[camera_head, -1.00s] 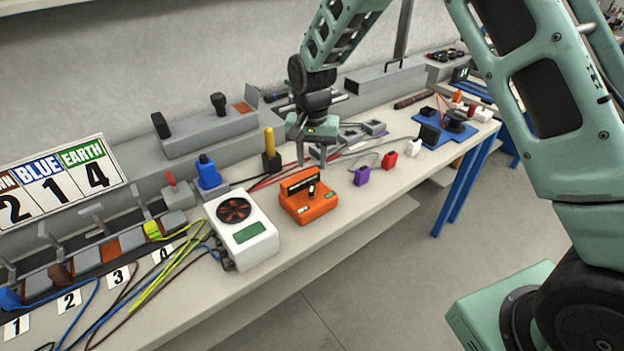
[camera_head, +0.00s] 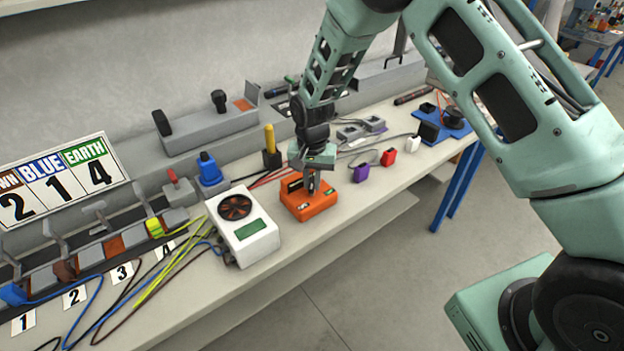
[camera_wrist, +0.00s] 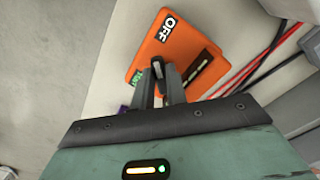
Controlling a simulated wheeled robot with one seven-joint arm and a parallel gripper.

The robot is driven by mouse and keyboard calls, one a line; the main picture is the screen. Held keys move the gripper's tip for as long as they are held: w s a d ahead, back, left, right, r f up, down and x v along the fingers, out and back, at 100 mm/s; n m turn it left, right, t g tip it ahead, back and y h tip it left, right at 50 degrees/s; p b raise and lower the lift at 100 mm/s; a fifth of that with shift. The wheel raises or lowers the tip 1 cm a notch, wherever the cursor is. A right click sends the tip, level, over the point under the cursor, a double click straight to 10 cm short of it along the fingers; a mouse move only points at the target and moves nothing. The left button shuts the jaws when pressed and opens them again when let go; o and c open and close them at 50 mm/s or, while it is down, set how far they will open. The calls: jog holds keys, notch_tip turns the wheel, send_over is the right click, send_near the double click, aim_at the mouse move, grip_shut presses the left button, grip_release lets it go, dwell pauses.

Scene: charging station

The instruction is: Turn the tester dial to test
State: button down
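The orange tester (camera_head: 311,209) sits on the bench just right of the white fan box. My gripper (camera_head: 312,185) is down over it, with its fingers pointing at its top. In the wrist view the orange tester (camera_wrist: 176,48) carries a white OFF label (camera_wrist: 168,28) and a green label (camera_wrist: 138,76), partly hidden by a finger. The small dark dial (camera_wrist: 158,69) with a pale mark stands between the two close-set fingertips of my gripper (camera_wrist: 159,82). The fingers look shut on the dial; its mark points roughly toward OFF. Its lower part is hidden.
The white fan box (camera_head: 244,237) stands close on the left. A purple block (camera_head: 361,173) and a red block (camera_head: 388,157) lie to the right. A yellow-handled tool (camera_head: 270,142) stands behind. Red and black cables run behind the tester.

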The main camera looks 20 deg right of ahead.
jog(key=shift+n, duration=0.3)
jog(key=n+b, duration=0.1)
jog(key=n, duration=0.2)
jog(key=shift+d+n, duration=0.15)
jog(key=shift+n, duration=0.15)
jog(key=n, duration=0.4)
jog(key=shift+d+n, duration=0.1)
jog(key=shift+n, duration=0.2)
jog(key=n, duration=0.4)
jog(key=shift+n, duration=0.3)
jog(key=shift+w+d+n, duration=0.1)
jog(key=shift+w+n, duration=0.05)
jog(key=shift+n, duration=2.05)
jog(key=c, duration=1.4)
grip_release()
